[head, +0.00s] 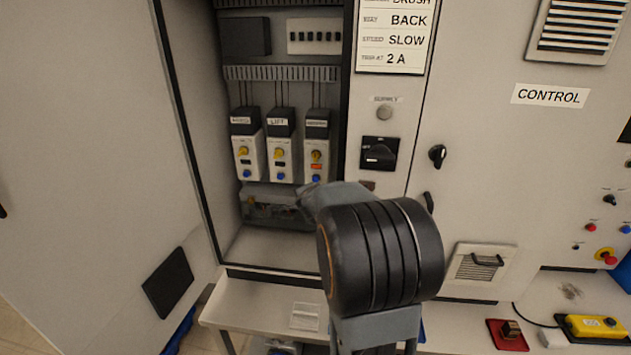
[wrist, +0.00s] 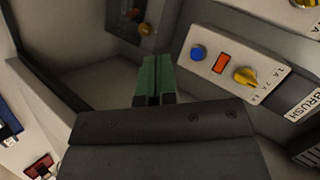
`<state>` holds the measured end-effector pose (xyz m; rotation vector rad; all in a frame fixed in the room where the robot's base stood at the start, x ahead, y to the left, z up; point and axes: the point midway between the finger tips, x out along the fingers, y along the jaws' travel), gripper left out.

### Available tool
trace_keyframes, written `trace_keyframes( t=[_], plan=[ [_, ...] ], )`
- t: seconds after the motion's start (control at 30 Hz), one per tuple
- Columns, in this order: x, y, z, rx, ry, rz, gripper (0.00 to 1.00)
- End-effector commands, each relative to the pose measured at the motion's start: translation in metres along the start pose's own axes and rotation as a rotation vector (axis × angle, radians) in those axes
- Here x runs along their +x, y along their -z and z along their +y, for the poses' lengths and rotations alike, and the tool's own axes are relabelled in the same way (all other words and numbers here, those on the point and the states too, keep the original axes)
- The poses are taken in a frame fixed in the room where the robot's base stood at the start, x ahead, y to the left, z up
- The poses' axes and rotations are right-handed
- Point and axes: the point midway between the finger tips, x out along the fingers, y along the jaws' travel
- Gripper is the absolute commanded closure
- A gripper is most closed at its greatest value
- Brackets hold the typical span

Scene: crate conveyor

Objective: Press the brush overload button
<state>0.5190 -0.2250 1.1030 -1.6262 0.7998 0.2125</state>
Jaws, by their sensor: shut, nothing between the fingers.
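The brush overload is the white unit marked BRUSH (wrist: 225,62), with a yellow dial, an orange-red window and a blue button (wrist: 198,53). In the head view it is the rightmost of three overload units (head: 316,150), and its blue button (head: 317,178) shows just above my arm. My gripper (wrist: 152,62) is shut and empty, with green fingertips close together. In the wrist view the fingertips are left of and slightly below the blue button; I cannot tell the exact gap in depth. In the head view my arm covers most of the gripper.
Two similar units (head: 247,155) and (head: 282,155) stand left of the brush unit in the open cabinet. The open door (head: 90,150) is on the left. A black rotary switch (head: 380,153) is on the panel to the right. A ledge (head: 250,305) runs below.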

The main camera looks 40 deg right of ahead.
Motion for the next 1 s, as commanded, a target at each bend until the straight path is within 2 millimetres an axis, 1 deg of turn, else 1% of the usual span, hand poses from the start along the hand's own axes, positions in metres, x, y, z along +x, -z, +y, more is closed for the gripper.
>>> trace_keyframes(
  t=[0.4, 0.6, 0.8, 1.0],
  plan=[
    [0.039, 0.023, -0.021, 0.0, -0.002, 0.001, 1.0],
    [0.054, 0.031, -0.03, 0.0, -0.002, 0.001, 1.0],
    [0.063, 0.035, -0.034, 0.001, -0.001, 0.001, 1.0],
    [0.066, 0.036, -0.035, 0.001, -0.001, 0.0, 1.0]
  ],
)
